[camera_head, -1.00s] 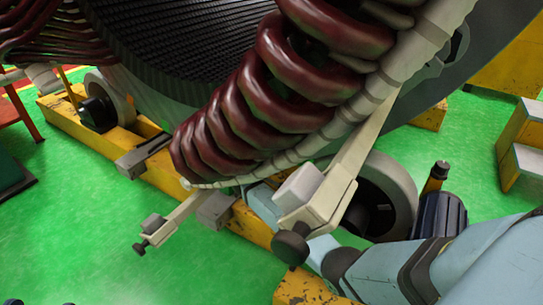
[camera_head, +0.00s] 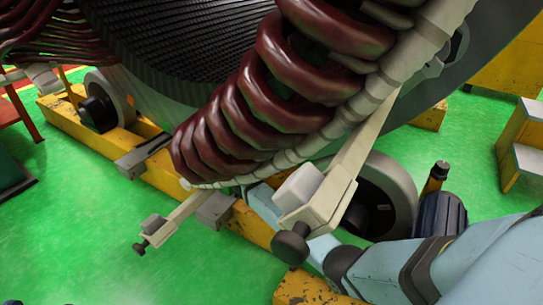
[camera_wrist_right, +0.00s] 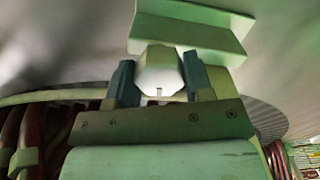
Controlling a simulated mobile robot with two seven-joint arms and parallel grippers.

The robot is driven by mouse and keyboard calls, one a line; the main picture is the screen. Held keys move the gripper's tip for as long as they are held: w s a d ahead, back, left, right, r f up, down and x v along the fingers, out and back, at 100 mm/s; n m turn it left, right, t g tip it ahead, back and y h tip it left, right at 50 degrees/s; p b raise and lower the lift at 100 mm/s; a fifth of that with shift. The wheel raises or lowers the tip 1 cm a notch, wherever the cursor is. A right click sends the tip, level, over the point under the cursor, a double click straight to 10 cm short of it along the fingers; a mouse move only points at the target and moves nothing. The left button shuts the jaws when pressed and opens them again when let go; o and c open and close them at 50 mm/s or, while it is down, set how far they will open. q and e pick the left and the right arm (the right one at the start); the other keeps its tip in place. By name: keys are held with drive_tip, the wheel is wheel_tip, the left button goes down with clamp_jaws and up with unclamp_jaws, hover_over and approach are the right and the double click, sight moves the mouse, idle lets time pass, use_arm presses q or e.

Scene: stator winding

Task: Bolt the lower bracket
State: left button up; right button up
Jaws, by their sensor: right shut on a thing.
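A pale lower bracket arm (camera_head: 186,210) juts out from under the red coils to the lower left, with a grey block and dark knob (camera_head: 140,247) at its free end. A longer pale bracket (camera_head: 345,175) with a white block (camera_head: 299,188) and dark knob hangs at the right. My right arm reaches in from the right, behind this bracket; its gripper is largely hidden in the head view. In the right wrist view my right gripper (camera_wrist_right: 159,76) is shut on a pale, angular block (camera_wrist_right: 158,70), under a pale channel piece (camera_wrist_right: 190,30). My left gripper is not in view.
The stator with red coils (camera_head: 285,85) fills the top. A worn yellow beam (camera_head: 60,115) with rollers (camera_head: 385,195) runs below it. A yellow and grey step block (camera_head: 520,150) stands at the right. Green floor (camera_head: 80,230) is clear at the lower left.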

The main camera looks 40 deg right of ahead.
idle(0.3)
drive_tip(key=o, duration=0.9)
drive_tip(key=shift+d, duration=0.1)
